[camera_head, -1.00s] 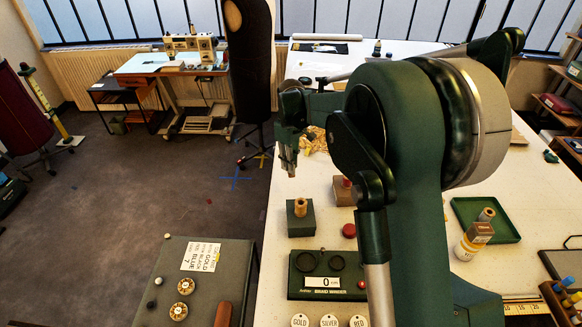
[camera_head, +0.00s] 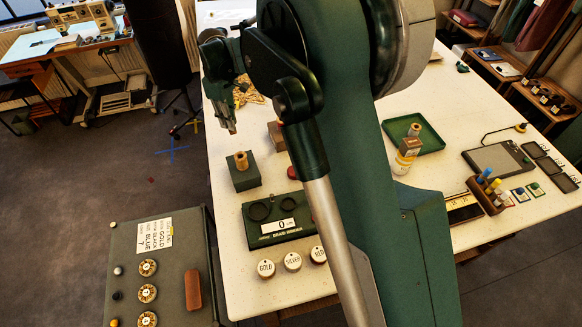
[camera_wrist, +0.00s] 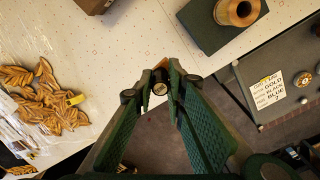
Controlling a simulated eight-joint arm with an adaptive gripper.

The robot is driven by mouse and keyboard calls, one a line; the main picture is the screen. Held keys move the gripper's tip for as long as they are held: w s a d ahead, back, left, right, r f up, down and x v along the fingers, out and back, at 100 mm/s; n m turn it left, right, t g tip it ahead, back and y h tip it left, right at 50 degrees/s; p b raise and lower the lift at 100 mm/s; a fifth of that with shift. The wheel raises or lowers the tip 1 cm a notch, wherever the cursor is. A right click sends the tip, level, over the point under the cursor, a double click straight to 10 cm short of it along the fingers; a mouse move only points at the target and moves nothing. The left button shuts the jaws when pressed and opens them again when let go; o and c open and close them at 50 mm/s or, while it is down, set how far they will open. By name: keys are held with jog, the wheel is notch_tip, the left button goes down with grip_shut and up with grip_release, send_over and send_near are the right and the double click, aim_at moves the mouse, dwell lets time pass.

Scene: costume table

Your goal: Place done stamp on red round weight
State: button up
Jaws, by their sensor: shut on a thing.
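My gripper (camera_head: 231,124) is above the far left part of the white table. In the wrist view, its two green fingers (camera_wrist: 163,95) close on a small dark thing with a round pale end (camera_wrist: 160,88), probably the done stamp. Its lettering is too small to read. A bit of orange-brown shows just beyond the fingertips. The red round weight (camera_head: 292,172) lies on the table behind the braid winder, to the right of and nearer than my gripper. My arm partly covers it in the head view. The weight does not show in the wrist view.
A green block with a wooden spool (camera_head: 245,178) and a brown block (camera_head: 276,135) stand near the weight. The braid winder (camera_head: 272,236) is in front. Gold leaf trims (camera_wrist: 50,105) lie left in the wrist view. A green tray (camera_head: 424,130) is at right.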

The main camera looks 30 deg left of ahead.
jog(key=d+r+m+b, duration=0.1)
jog(key=d+r, duration=0.1)
jog(key=d, duration=2.4)
jog(key=shift+w+d+r+m, duration=0.3)
jog(key=shift+d+r+m, duration=0.05)
jog(key=shift+m, duration=0.05)
send_over(294, 170)
jog(key=shift+f, duration=2.9)
jog(key=shift+f, duration=0.1)
jog(key=shift+f, duration=2)
jog(key=shift+f, duration=0.1)
